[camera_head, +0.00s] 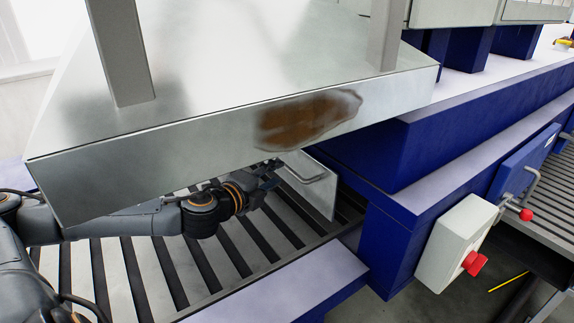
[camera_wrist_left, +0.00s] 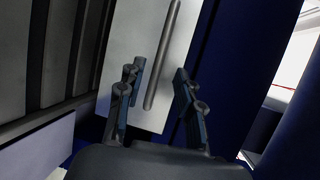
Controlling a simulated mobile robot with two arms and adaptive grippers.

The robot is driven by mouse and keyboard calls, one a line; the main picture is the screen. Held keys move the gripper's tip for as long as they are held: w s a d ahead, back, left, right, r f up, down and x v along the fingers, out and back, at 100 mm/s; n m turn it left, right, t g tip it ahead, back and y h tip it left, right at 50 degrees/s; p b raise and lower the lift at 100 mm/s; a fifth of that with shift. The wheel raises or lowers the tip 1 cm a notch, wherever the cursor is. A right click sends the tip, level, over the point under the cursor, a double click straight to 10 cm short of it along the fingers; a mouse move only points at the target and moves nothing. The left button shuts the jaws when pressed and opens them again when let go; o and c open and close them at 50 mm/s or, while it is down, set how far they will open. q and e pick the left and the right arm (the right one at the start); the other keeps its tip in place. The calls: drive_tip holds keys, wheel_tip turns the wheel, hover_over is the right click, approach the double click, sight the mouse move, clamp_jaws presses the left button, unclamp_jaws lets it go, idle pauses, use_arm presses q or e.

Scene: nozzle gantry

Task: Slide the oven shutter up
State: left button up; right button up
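The oven shutter (camera_head: 322,192) is a flat grey metal plate beneath the right part of the steel hood, at the blue oven's opening. A bar handle (camera_head: 304,176) is on its face. In the left wrist view the shutter (camera_wrist_left: 125,45) fills the upper middle, with its handle (camera_wrist_left: 164,55) running down it. My left gripper (camera_head: 270,176) is beside the handle, under the hood's edge. In the wrist view its fingers (camera_wrist_left: 158,98) are apart, and the handle's lower end appears between them. I cannot tell whether they touch it. My right gripper is not in view.
The steel hood (camera_head: 190,145), with a brown stain, overhangs my left arm. A slatted conveyor (camera_head: 120,275) lies below. A blue frame (camera_head: 395,235) stands to the right, carrying a grey box (camera_head: 453,240) with a red button (camera_head: 475,263). Another handled blue panel (camera_head: 515,170) is farther right.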

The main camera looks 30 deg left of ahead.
sight(286, 169)
use_arm(q)
drive_tip(key=w, duration=0.1)
drive_tip(key=w+p, duration=0.1)
drive_tip(key=w, duration=0.1)
drive_tip(key=w+p, duration=0.1)
drive_tip(key=w, duration=0.1)
drive_tip(key=shift+w+f, duration=0.15)
drive_tip(key=shift+f, duration=0.25)
drive_tip(key=shift+w+d+f, duration=0.1)
drive_tip(key=shift+w+f, duration=0.05)
drive_tip(key=shift+w, duration=0.25)
clamp_jaws()
